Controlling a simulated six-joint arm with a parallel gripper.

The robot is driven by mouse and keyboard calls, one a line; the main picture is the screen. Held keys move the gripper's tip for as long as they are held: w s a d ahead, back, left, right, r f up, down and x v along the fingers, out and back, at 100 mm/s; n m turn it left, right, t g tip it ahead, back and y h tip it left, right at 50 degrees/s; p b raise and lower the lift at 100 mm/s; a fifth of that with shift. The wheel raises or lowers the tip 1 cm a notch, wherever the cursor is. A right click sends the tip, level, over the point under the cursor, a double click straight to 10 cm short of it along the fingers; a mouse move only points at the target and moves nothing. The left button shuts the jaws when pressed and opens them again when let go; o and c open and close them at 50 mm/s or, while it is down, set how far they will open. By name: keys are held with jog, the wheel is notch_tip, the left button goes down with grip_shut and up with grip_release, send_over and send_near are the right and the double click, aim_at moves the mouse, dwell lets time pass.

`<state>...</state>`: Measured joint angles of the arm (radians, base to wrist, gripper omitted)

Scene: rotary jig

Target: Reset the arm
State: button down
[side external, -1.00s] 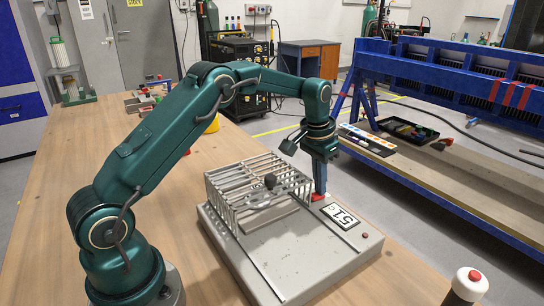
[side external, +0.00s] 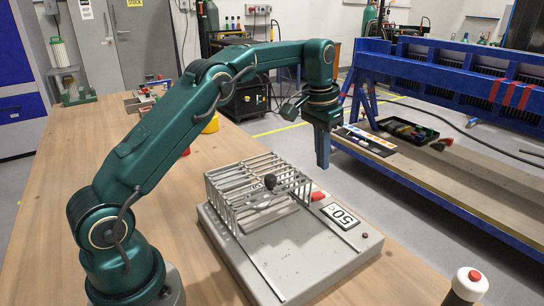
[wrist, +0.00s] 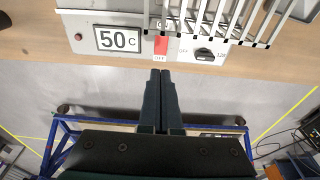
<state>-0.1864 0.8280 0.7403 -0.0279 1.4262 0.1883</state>
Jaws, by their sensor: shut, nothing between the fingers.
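My gripper (side external: 322,163) is shut and empty, pointing down in the air past the far right edge of the grey jig (side external: 290,262). In the wrist view its dark fingers (wrist: 160,75) lie together just below the red switch (wrist: 161,45), which has an OFF label under it. The red switch also shows in the side view (side external: 319,196). The display (wrist: 119,39) reads 50 C. A black dial (wrist: 204,55) sits between OFF and 120 marks.
The jig rests on a wooden table (side external: 190,235). A blue-framed bench (side external: 440,195) with a black tray (side external: 408,130) is beyond the table. The air around my gripper is clear.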

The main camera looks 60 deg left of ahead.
jog(key=s+d+r+t, duration=0.3)
jog(key=s+d+r, duration=0.2)
jog(key=s+r, duration=0.7)
jog(key=s+d+f, duration=0.2)
jog(key=s+f, duration=0.6)
jog(key=s, duration=0.5)
jog(key=shift+f+t, duration=0.4)
